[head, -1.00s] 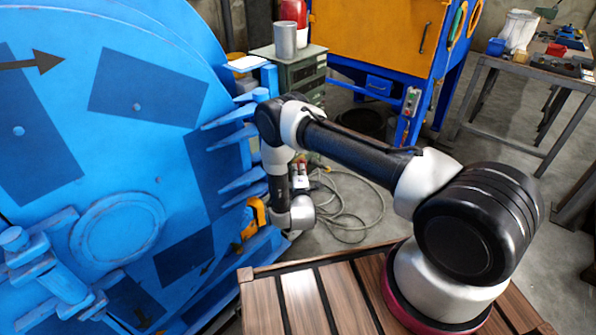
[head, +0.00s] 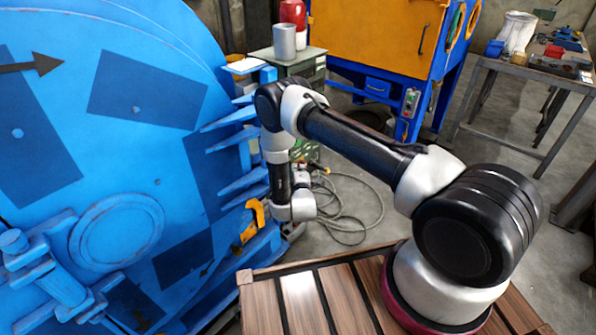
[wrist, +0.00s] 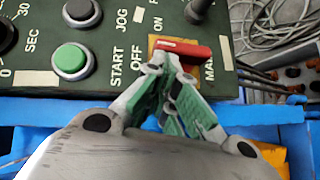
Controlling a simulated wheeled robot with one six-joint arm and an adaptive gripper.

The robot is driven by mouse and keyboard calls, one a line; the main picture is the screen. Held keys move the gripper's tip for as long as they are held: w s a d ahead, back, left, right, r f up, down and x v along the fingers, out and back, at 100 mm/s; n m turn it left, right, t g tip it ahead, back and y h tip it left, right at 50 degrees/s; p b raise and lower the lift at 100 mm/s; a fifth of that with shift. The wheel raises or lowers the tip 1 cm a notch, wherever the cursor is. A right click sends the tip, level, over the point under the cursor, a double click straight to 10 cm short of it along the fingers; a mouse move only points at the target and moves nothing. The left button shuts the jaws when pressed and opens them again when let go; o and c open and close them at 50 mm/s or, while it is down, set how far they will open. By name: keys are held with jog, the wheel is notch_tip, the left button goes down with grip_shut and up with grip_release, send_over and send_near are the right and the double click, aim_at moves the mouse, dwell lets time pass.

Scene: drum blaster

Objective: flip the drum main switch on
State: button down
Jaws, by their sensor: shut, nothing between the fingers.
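The main switch is a red handle (wrist: 182,48) on a yellow plate (wrist: 158,44), on a dark green control panel (wrist: 30,95) in the wrist view. The fingers partly cover the panel's lower edge. In the head view my arm hides most of the panel and the switch.
A green START button (wrist: 70,61), a black JOG button (wrist: 82,12) and a black knob (wrist: 199,8) sit close to the switch. The large blue drum (head: 110,130) stands left of my arm. Cables (head: 350,215) lie on the floor behind it.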

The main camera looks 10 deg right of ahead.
aim_at(302, 161)
jog(key=m+g, duration=0.1)
jog(key=d+r+m+g+y, duration=0.1)
jog(key=shift+w+d+r+m+g, duration=0.2)
jog(key=shift+w+r+m+g, duration=0.1)
jog(key=shift+w, duration=0.1)
jog(key=shift+w+d+r+m+g+y, duration=0.15)
jog(key=shift+w+d+m+g+y, duration=0.15)
jog(key=shift+m+g+y, duration=0.25)
jog(key=shift+w+d+r+m+g+y, duration=0.15)
jog(key=shift+d+m+g+y, duration=0.2)
jog(key=shift+g+y, duration=0.25)
jog(key=d+m+g+y, duration=0.1)
jog(key=w+m+g+y, duration=0.1)
jog(key=g, duration=0.1)
jog(key=shift+w+d+y, duration=0.3)
jog(key=shift+d+y, duration=0.05)
jog(key=shift+d, duration=0.05)
jog(key=shift+w+d+f, duration=0.2)
jog(key=shift+d+f, duration=0.05)
jog(key=shift+d, duration=0.15)
